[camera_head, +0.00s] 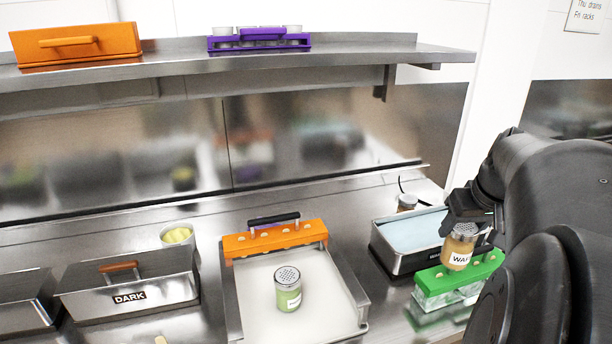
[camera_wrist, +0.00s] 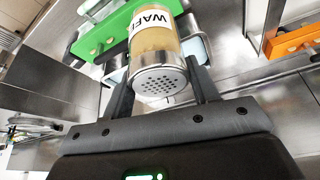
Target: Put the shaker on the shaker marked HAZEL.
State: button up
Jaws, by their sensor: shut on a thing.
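My gripper (camera_head: 466,212) is shut on a shaker (camera_head: 459,247) with a perforated metal lid, tan contents and a white label whose visible letters start with "WA". The held shaker is over or just in front of the green-topped rack at the right; I cannot tell whether they touch. In the wrist view this shaker (camera_wrist: 160,50) sits between my two fingers, its label reading "WAF" and more. A shaker with green contents (camera_head: 289,290) stands upright in the white tray, its label not readable. Another metal-lidded shaker (camera_head: 406,203) is partly hidden at the back. No HAZEL label is legible.
A green-topped rack (camera_head: 447,276) is below my gripper, beside a steel pan (camera_head: 402,262) with pale blue contents. An orange-topped holder (camera_head: 275,240) lies across the back of the white tray (camera_head: 253,312). A lidded DARK box (camera_head: 175,287) is left. A shelf (camera_head: 340,60) overhangs behind.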

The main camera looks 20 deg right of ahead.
jog(key=w+d+r, duration=0.3)
jog(key=w+d, duration=0.5)
jog(key=w, duration=0.3)
jog(key=w+d+r, duration=0.2)
jog(key=w+d, duration=0.6)
jog(key=w, duration=0.3)
jog(key=shift+w+a+f, duration=0.75)
jog(key=shift+w+f, duration=0.95)
jog(key=shift+f, duration=0.1)
jog(key=shift+w+a+f, duration=0.8)
jog(key=shift+w+f, duration=0.95)
jog(key=shift+w+a+f, duration=0.75)
jog(key=shift+w+f, duration=0.95)
jog(key=shift+f, duration=0.1)
jog(key=shift+f, duration=0.1)
jog(key=o, duration=1.1)
jog(key=shift+f, duration=0.1)
jog(key=shift+c, duration=0.2)
jog(key=v, duration=1.2)
